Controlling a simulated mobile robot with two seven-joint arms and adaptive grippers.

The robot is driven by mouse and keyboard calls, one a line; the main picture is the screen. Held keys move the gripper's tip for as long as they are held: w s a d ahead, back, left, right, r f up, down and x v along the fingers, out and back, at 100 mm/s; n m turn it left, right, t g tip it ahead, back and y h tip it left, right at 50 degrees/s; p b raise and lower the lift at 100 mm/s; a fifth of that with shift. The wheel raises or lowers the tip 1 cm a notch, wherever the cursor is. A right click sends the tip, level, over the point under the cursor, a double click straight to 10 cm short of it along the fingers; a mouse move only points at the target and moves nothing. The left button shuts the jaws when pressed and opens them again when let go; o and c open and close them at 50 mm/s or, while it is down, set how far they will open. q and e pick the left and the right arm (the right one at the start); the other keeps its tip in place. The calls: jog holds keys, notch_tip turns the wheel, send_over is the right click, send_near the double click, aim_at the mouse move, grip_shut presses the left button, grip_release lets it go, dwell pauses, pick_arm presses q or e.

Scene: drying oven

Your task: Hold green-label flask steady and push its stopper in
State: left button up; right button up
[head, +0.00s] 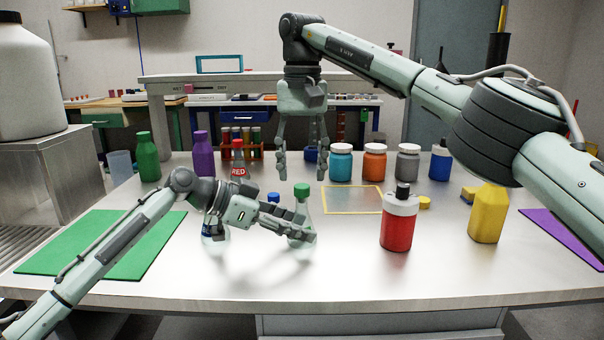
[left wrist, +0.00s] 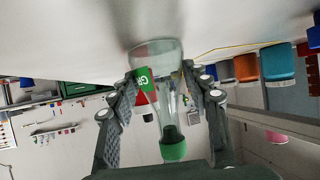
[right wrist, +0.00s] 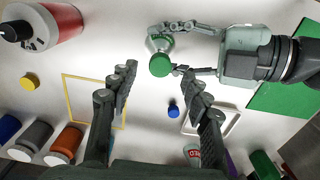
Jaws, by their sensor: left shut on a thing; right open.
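The green-label flask (head: 300,214) is clear glass and stands upright on the table near the middle. Its green stopper (head: 302,190) sits at the top of the neck; how deep it sits I cannot tell. The left wrist view shows the green label (left wrist: 146,78) and the stopper (left wrist: 173,147). My left gripper (head: 302,234) is shut on the flask's body from the left. My right gripper (head: 302,160) is open and empty, fingers pointing down, above and behind the flask. In the right wrist view the stopper (right wrist: 160,65) lies beyond its fingertips (right wrist: 160,88).
A blue stopper (head: 273,197) is just left of the flask. A blue-label flask (head: 214,238) is partly hidden by my left arm. A red-label flask (head: 238,158) stands behind. A red bottle (head: 398,222) and yellow bottle (head: 488,214) stand right. A yellow-framed area (head: 352,200) is empty.

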pick_arm(q)
jog(key=shift+f, duration=0.1)
dwell(0.3)
jog(key=o, duration=0.9)
jog(key=shift+o, duration=0.2)
